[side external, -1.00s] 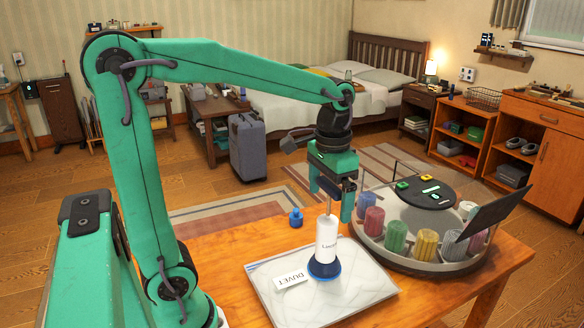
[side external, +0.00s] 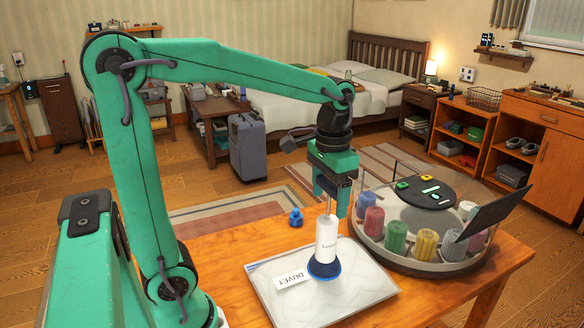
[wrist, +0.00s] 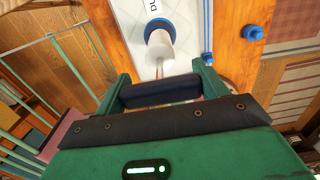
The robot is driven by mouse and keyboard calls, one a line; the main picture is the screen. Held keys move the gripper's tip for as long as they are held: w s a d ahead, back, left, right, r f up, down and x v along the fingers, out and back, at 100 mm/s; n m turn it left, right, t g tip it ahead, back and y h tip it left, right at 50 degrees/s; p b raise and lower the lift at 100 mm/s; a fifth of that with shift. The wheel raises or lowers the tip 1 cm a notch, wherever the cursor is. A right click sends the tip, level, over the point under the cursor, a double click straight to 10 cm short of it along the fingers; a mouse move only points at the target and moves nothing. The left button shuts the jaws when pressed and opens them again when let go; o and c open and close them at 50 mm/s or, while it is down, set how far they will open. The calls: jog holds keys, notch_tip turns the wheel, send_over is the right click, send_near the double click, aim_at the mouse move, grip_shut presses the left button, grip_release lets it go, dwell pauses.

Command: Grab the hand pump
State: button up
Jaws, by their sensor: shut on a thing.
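The hand pump (side external: 326,240) has a white cylinder body, a round blue base and a thin metal rod rising from its top. It stands upright on the pale marbled tray (side external: 360,287), in front of the round carousel. My gripper (side external: 333,205) is directly above it, pointing down, with its fingers around the top of the pump. In the wrist view, my gripper (wrist: 163,88) is shut on the dark handle bar of the pump (wrist: 160,48), and the white body and blue base show beyond it. The base appears to rest on the tray.
A white DUVET card (side external: 292,281) lies on the tray, left of the pump. A small blue knob-like piece (side external: 296,217) stands on the wooden table (side external: 215,252) behind the tray. The round carousel (side external: 395,258) with several coloured ribbed cylinders and a dark tilted panel stands close on the right.

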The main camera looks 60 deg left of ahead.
aim_at(331, 183)
jog(key=shift+r, duration=2.1)
jog(key=s+d+r, duration=0.5)
jog(key=d+r, duration=0.1)
jog(key=d, duration=0.4)
jog(key=shift+s+d+r, duration=0.2)
jog(key=shift+r, duration=0.2)
jog(key=shift+a, duration=0.1)
